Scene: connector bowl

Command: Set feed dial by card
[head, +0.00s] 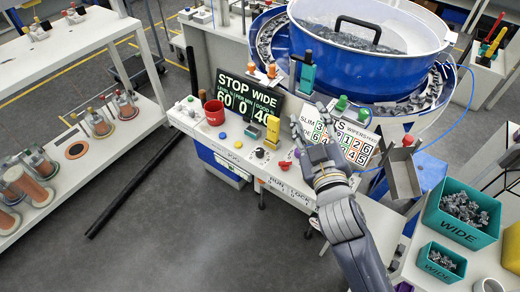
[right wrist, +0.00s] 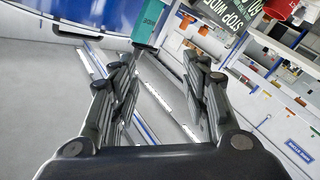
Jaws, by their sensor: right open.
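The feed panel is the front edge of the white bench (head: 208,135). A black knob on a pale dial (head: 260,154) sits there, with a red knob (head: 285,165) to its right; the pointer setting is too small to read. A white number card (head: 362,150), with rows beginning SLIM and another partly covered word, stands behind my right gripper (head: 308,118). The dark display (head: 246,98) reads STOP WIDE, with 60, 0 and 40. My right gripper is open and empty above the bench, right of the knobs; its parted fingers also show in the right wrist view (right wrist: 163,68).
A blue bowl feeder (head: 320,62) stands behind the bench. A red mug (head: 214,112) and a yellow block (head: 272,130) stand on the bench. Teal WIDE bins (head: 435,222) of grey parts are at right. Open floor lies in front.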

